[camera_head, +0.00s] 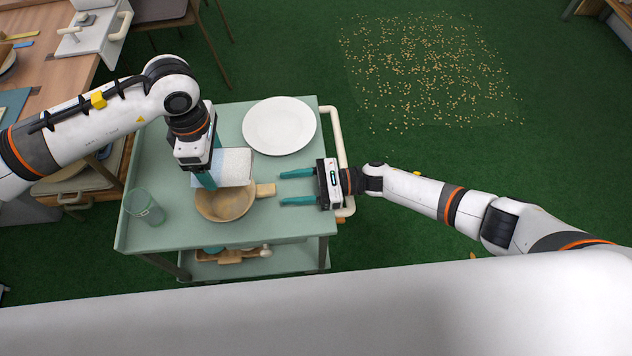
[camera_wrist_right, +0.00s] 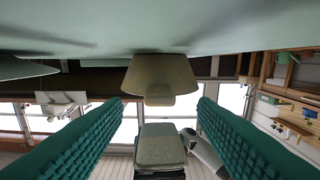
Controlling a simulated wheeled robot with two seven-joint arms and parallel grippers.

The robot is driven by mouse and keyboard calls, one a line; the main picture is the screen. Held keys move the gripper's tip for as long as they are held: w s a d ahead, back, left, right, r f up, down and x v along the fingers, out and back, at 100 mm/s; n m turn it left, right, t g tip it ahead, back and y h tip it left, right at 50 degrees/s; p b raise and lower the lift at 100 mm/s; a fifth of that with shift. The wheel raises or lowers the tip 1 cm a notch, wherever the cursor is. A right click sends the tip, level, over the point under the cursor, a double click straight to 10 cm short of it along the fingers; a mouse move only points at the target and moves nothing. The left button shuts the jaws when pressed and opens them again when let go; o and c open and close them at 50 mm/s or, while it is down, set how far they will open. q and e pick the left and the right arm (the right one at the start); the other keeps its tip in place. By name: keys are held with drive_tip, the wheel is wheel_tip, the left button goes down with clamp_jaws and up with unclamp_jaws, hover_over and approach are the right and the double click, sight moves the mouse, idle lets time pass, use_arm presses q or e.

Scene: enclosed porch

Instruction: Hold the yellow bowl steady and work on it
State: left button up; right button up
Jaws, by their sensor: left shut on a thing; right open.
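The yellow bowl (camera_head: 222,207) stands on the green cart top (camera_head: 185,232), with a short tab handle (camera_head: 265,190) on its right side. My left gripper (camera_head: 211,168) points down and is shut on a pale sponge-like block (camera_head: 236,165), which is above the bowl and hides its far part. My right gripper (camera_head: 282,187) is open and empty to the right of the bowl, its fingers pointing at the handle. In the right wrist view, which is upside down, the bowl (camera_wrist_right: 160,70) and handle (camera_wrist_right: 159,93) show between the open fingers, with the block (camera_wrist_right: 161,145) beyond.
A white plate (camera_head: 279,126) lies at the back right of the cart. A clear green tumbler (camera_head: 146,207) stands at the left. A pale rail (camera_head: 336,140) runs along the right side. Small bits (camera_head: 430,70) are scattered on the green floor.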

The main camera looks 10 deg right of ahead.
drive_tip(key=shift+a, duration=1.35)
drive_tip(key=shift+c, duration=0.4)
drive_tip(key=c, duration=1)
drive_tip(key=shift+c, duration=0.2)
